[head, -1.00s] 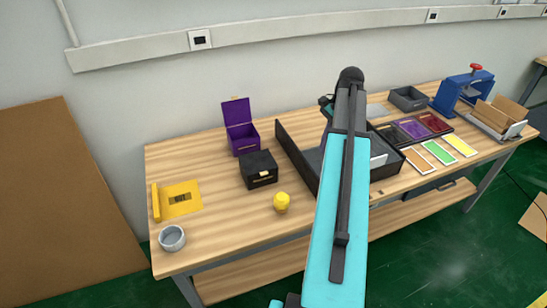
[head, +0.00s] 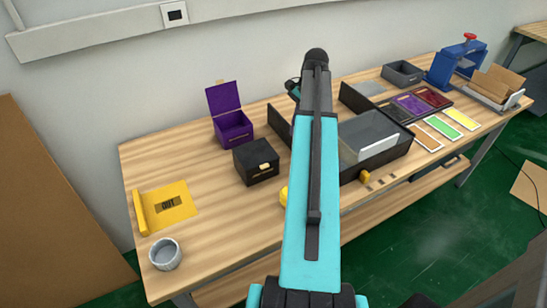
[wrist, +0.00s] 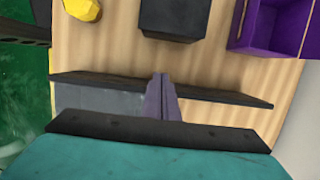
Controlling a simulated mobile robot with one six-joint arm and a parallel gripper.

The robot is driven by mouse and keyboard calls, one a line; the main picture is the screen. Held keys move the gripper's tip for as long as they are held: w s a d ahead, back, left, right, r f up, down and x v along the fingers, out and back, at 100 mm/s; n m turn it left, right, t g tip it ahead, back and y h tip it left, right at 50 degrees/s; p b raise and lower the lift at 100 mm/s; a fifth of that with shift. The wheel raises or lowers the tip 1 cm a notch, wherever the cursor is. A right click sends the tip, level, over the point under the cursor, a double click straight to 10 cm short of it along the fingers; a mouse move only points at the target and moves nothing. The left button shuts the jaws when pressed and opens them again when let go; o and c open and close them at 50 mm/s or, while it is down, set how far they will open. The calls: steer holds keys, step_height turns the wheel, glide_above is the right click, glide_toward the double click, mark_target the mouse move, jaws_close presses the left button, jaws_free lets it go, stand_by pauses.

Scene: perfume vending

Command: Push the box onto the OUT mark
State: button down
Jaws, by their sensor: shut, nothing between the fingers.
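The closed black box (head: 257,162) with a small pale tag on its front stands mid-table. It also shows at the top of the wrist view (wrist: 172,18). The yellow OUT mark (head: 180,190) lies at the table's left end, with a raised yellow bar along its left edge; the box is apart from it, to its right. My gripper (wrist: 162,77) is shut and empty in the wrist view, over the dark wall of the grey tray and apart from the box. In the head view my arm hides the fingertips.
An open purple box (head: 231,130) stands just behind the black box. A yellow faceted piece (head: 284,196) is partly hidden by my arm. A grey cup (head: 165,254) stands at the front left. The dark-walled tray (head: 385,150) lies to the right. Bare wood separates box and mark.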

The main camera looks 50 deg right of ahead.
steer(key=shift+w+f, duration=0.3)
steer(key=shift+f, duration=0.25)
steer(key=p+x, duration=0.1)
steer(key=x, duration=0.9)
steer(key=shift+p, duration=0.3)
steer(key=a, duration=0.1)
steer(key=a+p, duration=0.1)
steer(key=a, duration=0.1)
steer(key=shift+w+r, duration=0.1)
steer(key=shift+w, duration=0.3)
steer(key=shift+w+a, duration=0.2)
steer(key=shift+a, duration=0.2)
